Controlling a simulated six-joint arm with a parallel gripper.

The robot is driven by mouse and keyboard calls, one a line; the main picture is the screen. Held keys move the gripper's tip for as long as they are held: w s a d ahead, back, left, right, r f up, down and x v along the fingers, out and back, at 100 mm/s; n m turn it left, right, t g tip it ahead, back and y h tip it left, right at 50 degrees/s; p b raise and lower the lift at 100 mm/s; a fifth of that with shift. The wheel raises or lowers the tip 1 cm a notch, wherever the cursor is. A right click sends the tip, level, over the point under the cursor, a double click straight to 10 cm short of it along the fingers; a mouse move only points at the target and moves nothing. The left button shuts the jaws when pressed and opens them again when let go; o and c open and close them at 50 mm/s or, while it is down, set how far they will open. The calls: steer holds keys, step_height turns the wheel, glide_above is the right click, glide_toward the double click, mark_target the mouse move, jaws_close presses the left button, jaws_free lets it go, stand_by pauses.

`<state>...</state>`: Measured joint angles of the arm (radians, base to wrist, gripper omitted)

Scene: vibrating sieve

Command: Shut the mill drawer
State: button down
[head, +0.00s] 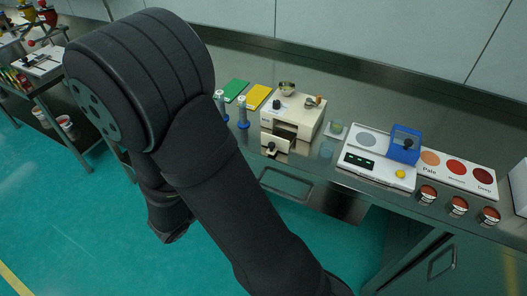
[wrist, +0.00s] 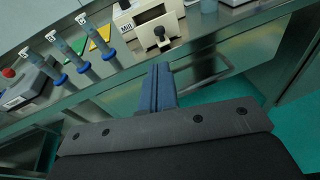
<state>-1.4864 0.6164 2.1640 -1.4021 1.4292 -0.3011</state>
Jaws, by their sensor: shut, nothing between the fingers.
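The mill (head: 297,108) is a cream box on the steel bench, with a small bowl on top. Its drawer (head: 275,142) is pulled out at the front, with a dark gap behind the cream front panel and a dark knob on it. In the wrist view the drawer front (wrist: 149,33) and knob are beyond my fingers, and part of the mill (wrist: 125,9) shows behind. My gripper (wrist: 159,68) is shut and empty, its blue fingers pointing towards the drawer, apparently apart from it. My arm hides the gripper's fingers in the head view.
Blue-based tubes (head: 242,112) stand left of the mill, near green (head: 235,89) and yellow (head: 257,97) pads. A scale-like device (head: 375,165) with a blue part and colour discs (head: 455,167) are to the right. The bench's front edge runs below the drawer.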

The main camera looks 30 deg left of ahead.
steer(key=n, duration=0.1)
glide_toward(272, 137)
steer(key=w+d+f, duration=0.2)
steer(key=w, duration=0.1)
steer(key=shift+w+f, duration=0.2)
stand_by(0.5)
steer(key=w, duration=0.7)
steer(key=shift+w+d, duration=0.1)
steer(key=shift+w, duration=0.3)
steer(key=shift+w+r, duration=0.1)
steer(key=shift+w, duration=0.2)
steer(key=v, duration=1.4)
steer(key=shift+s+d+f, duration=0.2)
steer(key=shift+s, duration=0.15)
